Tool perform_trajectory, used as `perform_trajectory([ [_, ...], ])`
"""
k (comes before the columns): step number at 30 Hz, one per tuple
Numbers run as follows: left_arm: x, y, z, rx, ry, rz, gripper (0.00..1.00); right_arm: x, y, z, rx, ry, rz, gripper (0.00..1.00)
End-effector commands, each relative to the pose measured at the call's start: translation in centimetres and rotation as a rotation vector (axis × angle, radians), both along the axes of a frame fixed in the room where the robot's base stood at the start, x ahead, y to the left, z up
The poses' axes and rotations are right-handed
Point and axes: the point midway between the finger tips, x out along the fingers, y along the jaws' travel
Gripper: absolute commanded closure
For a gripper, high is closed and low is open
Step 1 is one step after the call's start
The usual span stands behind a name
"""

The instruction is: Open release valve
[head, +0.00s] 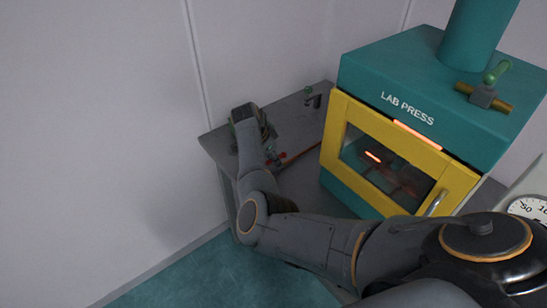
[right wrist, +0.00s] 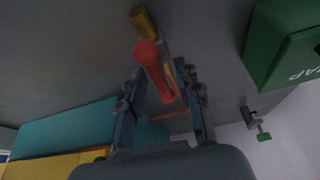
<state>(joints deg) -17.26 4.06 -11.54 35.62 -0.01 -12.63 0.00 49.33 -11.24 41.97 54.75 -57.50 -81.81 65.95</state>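A valve with a red lever (right wrist: 157,73) and brass pipe ends (right wrist: 143,22) lies on the grey bench top in the right wrist view. In the head view its red part (head: 277,156) shows small, beside my right gripper (head: 268,135). My right gripper (right wrist: 162,80) is open, with one finger on each side of the red lever. I cannot tell whether either finger touches it. Another brass valve (head: 484,97) with a green handle sits on top of the lab press (head: 430,75). My left gripper is not in view.
The press's yellow-framed door (head: 400,150) is shut, with a glow inside. A green box (right wrist: 285,50) stands close to my right gripper in the wrist view. A small fitting with a green knob (right wrist: 263,136) is near it. The wall bounds the left side.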

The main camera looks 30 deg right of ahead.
Motion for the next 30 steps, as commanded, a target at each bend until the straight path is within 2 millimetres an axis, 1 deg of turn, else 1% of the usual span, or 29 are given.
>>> perform_trajectory([
  [8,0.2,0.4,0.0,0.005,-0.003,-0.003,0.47,0.0,-0.1,-0.2,0.001,0.0,0.0,0.66],
  [9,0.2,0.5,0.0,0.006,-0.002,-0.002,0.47,0.0,0.0,-0.2,0.001,0.001,0.0,0.74],
  [11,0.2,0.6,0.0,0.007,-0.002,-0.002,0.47,0.0,0.0,-0.2,0.001,0.0,0.0,0.86],
  [12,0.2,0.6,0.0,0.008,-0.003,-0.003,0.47,0.0,0.0,-0.1,0.001,0.0,0.0,0.95],
  [13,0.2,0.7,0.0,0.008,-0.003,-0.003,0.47,0.0,0.0,-0.1,0.001,0.001,0.0,1.0],
  [19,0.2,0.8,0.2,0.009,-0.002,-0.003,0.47,0.0,0.0,-0.1,0.001,0.001,0.004,1.0],
  [24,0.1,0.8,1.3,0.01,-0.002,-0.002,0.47,0.0,-0.1,0.2,0.0,0.0,0.08,1.0],
  [30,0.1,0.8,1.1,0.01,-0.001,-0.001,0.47,0.0,-0.1,-0.1,0.0,-0.001,0.09,1.0],
])
